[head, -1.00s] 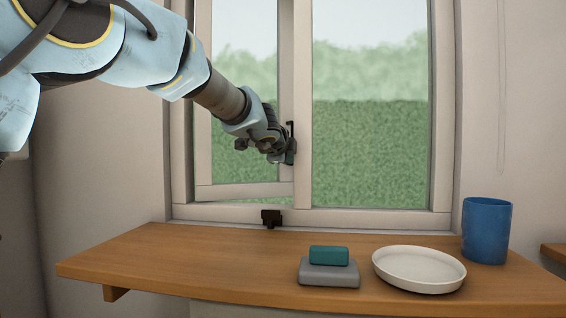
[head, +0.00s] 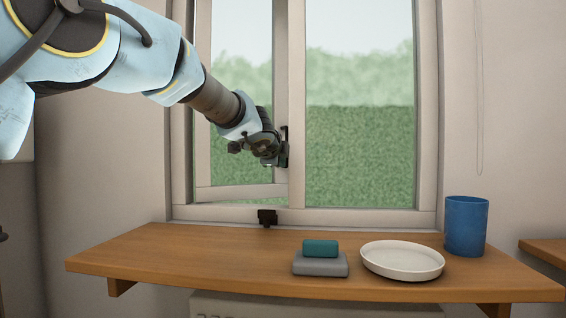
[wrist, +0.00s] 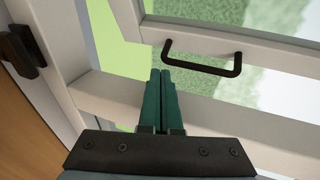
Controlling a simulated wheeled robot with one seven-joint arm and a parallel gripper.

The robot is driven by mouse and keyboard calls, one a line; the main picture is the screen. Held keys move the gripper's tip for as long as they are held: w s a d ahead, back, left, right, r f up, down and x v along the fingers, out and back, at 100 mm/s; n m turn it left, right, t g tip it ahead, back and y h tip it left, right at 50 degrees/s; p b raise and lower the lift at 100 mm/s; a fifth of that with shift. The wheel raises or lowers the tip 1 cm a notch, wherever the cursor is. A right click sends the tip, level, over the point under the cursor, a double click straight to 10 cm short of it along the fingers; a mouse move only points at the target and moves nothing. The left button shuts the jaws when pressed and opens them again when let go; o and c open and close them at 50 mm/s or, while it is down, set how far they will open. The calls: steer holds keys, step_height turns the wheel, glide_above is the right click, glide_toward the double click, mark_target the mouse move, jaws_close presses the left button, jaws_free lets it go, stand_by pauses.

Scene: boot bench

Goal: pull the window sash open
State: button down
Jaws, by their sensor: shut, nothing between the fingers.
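The window sash (head: 239,192) is the pale left-hand pane in the head view. It sits at an angle to the frame, slightly ajar, and a bright green gap shows past its edge in the wrist view. Its dark bar handle (wrist: 203,65) is in the upper middle of the wrist view; in the head view the handle (head: 285,138) is partly hidden behind my gripper. My gripper (wrist: 161,72) is shut and empty, its teal fingers together. The fingertips are close to the handle's left end in the wrist view, not around it; I cannot tell whether they touch.
A dark catch (head: 267,217) is on the lower window frame. Below is a wooden shelf (head: 190,262) with a teal block (head: 320,248) on a grey one (head: 320,265), a white plate (head: 402,262) and a blue cup (head: 466,228). The shelf's left part is clear.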

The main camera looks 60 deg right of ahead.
steer(key=b+v, duration=0.1)
steer(key=v, duration=0.8)
steer(key=shift+a+r+b, duration=0.2)
steer(key=shift+a+b, duration=0.1)
steer(key=shift+b, duration=0.1)
steer(key=shift+s+a, duration=0.1)
